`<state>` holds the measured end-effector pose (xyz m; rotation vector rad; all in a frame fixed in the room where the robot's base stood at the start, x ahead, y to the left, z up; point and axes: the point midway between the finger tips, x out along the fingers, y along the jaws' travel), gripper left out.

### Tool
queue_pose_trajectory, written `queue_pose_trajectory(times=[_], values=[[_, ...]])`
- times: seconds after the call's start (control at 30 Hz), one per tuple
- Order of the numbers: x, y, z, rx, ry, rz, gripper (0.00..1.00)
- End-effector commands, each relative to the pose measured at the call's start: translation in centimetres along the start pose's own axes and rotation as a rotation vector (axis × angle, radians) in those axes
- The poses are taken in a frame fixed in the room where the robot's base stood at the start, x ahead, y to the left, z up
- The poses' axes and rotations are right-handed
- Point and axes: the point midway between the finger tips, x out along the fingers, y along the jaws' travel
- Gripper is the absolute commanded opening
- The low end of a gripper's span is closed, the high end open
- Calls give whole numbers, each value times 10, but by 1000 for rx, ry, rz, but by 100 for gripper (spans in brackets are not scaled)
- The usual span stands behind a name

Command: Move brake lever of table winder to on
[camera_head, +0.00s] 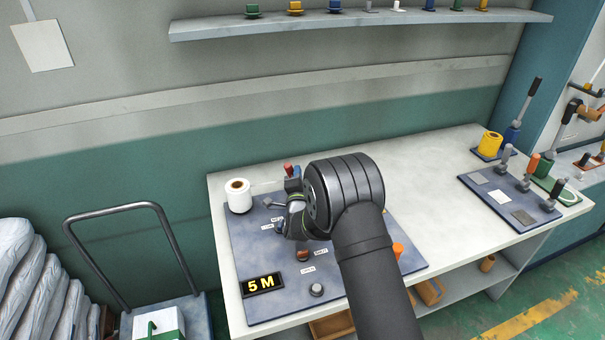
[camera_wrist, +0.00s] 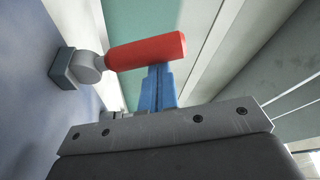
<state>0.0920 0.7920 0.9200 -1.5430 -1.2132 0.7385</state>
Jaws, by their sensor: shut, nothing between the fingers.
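The table winder's blue-grey base plate (camera_head: 243,250) lies on the left part of the workbench. A lever with a red handle (camera_wrist: 146,52), seemingly the brake lever, fills the top of the wrist view, on a grey pivot (camera_wrist: 88,67) and small block. Its red tip (camera_head: 288,168) shows in the head view behind my wrist. My gripper's blue fingers (camera_wrist: 158,88) are shut and empty, their tips at the handle's side; whether they touch it I cannot tell. In the head view my gripper (camera_head: 293,184) is mostly hidden by my arm.
A white roll (camera_head: 238,198), a grey lever (camera_head: 271,203), a "5 M" display (camera_head: 263,284) and buttons share the winder plate. A second panel with several levers (camera_head: 510,190) stands at the bench's right. The bench top (camera_head: 425,180) between them is clear.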

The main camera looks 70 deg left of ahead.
Motion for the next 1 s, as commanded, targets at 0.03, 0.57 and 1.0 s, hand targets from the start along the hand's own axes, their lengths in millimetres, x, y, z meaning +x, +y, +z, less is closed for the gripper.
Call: queue_pose_trajectory(times=[0.03, 0.57, 1.0], values=[[-1, 0, 4, -37, -2, -13, 0], [-10, -2, 29, -172, 0, -60, 0], [-12, -1, 33, -171, 0, -60, 0]])
